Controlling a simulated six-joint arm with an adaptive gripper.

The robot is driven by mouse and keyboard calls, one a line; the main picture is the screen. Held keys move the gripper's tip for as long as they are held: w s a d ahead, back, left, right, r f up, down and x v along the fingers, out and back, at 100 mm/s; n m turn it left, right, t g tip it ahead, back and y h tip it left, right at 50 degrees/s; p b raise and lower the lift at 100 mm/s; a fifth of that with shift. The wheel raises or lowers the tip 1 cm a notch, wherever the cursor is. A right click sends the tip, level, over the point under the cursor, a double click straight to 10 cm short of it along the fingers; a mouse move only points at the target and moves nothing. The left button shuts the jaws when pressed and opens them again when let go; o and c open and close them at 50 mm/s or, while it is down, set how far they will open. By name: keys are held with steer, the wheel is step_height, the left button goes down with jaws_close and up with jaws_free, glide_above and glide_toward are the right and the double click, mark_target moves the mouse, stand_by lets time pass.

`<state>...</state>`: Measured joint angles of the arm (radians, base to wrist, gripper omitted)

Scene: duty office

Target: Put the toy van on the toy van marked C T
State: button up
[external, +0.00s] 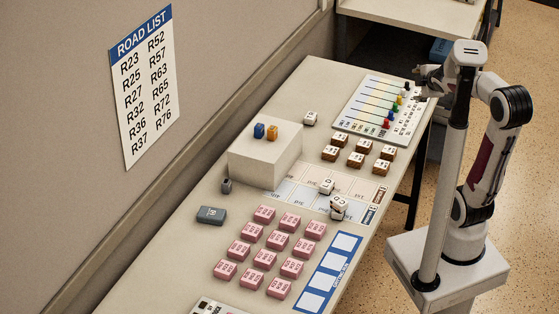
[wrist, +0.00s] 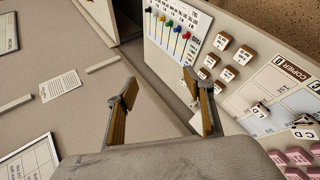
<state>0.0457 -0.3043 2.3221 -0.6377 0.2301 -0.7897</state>
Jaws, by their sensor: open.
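Small white toy vans with dark letters stand on the table in the external view: one (external: 327,186) on the printed mat, one (external: 338,208) at the mat's near edge that looks stacked or doubled, and one (external: 310,118) alone by the grey block. Their letters are too small to read surely, so I cannot tell which is marked C T. In the wrist view, a white van (wrist: 303,133) shows at the right edge and another (wrist: 258,108) on the mat. My gripper (wrist: 160,88) is open and empty, high above the table's far right end in the external view (external: 428,80), partly hidden by my arm.
A raised block (external: 262,160) carries a blue and an orange piece. Several brown-sided blocks (external: 356,160), pink blocks (external: 264,259) and a board with coloured pegs (external: 360,110) occupy the table. A dark grey box (external: 212,215) lies left.

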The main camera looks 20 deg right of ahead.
steer(key=s+a+f+m+g+y, duration=0.1)
steer(key=s+a+f+m+g, duration=0.1)
steer(key=s+m, duration=0.5)
steer(key=s+a+f+m+g+y, duration=0.1)
steer(key=s+a+f+m+g, duration=0.2)
steer(key=s+m, duration=0.5)
steer(key=s+f, duration=0.1)
steer(key=s, duration=0.6)
steer(key=shift+s+a+f, duration=0.15)
steer(key=shift+s+a, duration=0.15)
steer(key=shift+a, duration=0.05)
